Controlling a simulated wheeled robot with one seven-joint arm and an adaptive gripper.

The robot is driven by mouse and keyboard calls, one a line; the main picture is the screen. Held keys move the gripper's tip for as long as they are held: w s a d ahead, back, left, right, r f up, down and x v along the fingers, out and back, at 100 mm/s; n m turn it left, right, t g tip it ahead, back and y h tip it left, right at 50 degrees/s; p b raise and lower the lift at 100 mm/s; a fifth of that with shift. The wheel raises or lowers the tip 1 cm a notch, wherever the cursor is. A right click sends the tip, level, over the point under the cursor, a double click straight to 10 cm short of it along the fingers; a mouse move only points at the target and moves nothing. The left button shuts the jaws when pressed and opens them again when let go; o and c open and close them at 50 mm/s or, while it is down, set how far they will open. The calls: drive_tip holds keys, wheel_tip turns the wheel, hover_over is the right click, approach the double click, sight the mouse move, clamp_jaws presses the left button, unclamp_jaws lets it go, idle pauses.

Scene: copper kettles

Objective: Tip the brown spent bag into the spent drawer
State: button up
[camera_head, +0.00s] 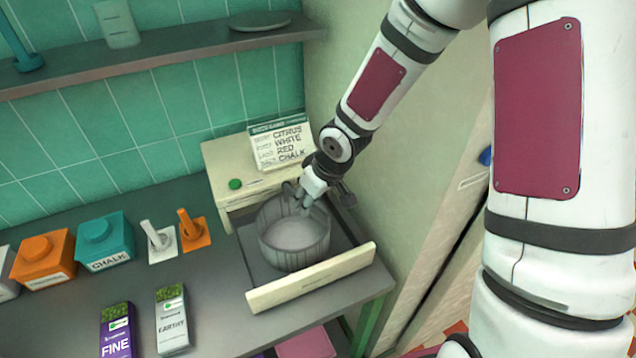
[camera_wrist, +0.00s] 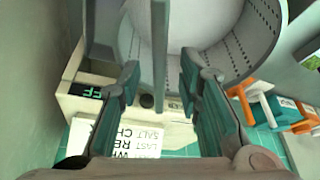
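No brown spent bag can be made out in either view. My gripper (camera_head: 308,196) is at the far rim of the bin, pointing down. In the wrist view its two fingers (camera_wrist: 160,65) are apart, with a thin upright bar between them; I cannot tell whether they touch it.
A menu sign (camera_head: 280,147) and a green button (camera_head: 235,184) are on the cabinet. To the left stand a teal chalk box (camera_head: 104,245), an orange box (camera_head: 42,262), two small levers and two packets (camera_head: 172,320). A wall is close on the right.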

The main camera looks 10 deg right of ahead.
drive_tip(key=shift+v, duration=4.6)
drive_tip(key=shift+f, duration=0.1)
drive_tip(key=s+d+r+m+h, duration=0.35)
drive_tip(key=s+d+r, duration=0.4)
drive_tip(key=r, duration=0.35)
drive_tip(key=s+r+m+t, duration=0.1)
drive_tip(key=s+r, duration=0.2)
drive_tip(key=s, duration=0.3)
drive_tip(key=s+r+m+t+y+b, duration=0.1)
drive_tip(key=s+r+m, duration=0.1)
drive_tip(key=s+r, duration=0.2)
drive_tip(key=shift+s+a+r, duration=0.25)
drive_tip(key=shift+s+a, duration=0.25)
drive_tip(key=shift+s, duration=0.6)
drive_tip(key=shift+s, duration=0.1)
